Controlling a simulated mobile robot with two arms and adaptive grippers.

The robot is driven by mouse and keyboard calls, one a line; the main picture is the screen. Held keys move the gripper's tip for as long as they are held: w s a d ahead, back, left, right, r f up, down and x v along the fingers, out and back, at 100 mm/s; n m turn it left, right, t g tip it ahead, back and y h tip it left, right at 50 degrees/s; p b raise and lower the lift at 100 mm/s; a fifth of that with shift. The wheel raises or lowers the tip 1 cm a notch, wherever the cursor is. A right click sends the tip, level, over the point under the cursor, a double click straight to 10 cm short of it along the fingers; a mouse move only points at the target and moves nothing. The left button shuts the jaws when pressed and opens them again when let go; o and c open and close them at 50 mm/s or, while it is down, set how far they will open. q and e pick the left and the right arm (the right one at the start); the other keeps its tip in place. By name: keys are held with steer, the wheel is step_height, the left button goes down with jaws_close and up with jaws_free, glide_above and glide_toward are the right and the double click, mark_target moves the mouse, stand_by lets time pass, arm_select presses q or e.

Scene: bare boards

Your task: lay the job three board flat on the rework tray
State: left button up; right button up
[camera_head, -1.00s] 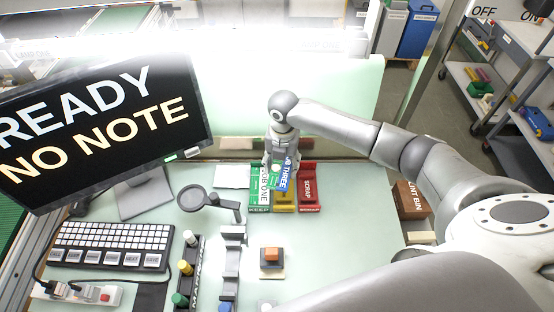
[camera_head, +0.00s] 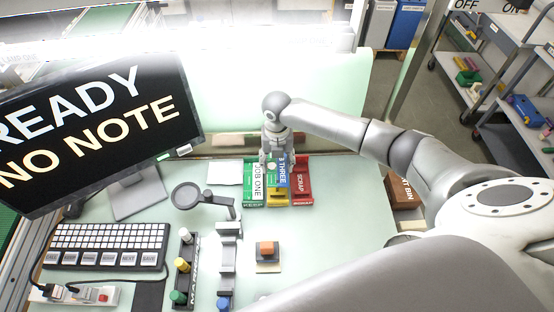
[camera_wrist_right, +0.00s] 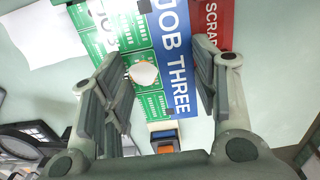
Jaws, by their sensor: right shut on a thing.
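The job three board (camera_head: 283,178) is green with a blue strip reading JOB THREE and a pale round part. It also fills the space between the fingers in the right wrist view (camera_wrist_right: 175,62). My right gripper (camera_head: 271,159) is shut on it; the fingers (camera_wrist_right: 158,95) lie along its two sides. The board is over the yellow middle tray (camera_head: 278,201), which I take as the rework tray; its front edge shows and the rest is covered. I cannot tell whether the board touches it. My left gripper is not in view.
A green tray (camera_head: 252,203) with the JOB ONE board (camera_head: 259,180) is close on the left, and a red SCRAP tray (camera_head: 301,190) close on the right. A magnifier (camera_head: 187,195) stands left.

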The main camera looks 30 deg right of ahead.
steer(key=shift+f+b, duration=2)
steer(key=shift+f, duration=1.75)
steer(key=shift+f+b, duration=0.3)
steer(key=shift+f, duration=0.05)
steer(key=o, duration=1.1)
step_height(320, 180, up, 12)
steer(key=shift+r, duration=0.1)
step_height(320, 180, up, 12)
steer(key=shift+f, duration=0.1)
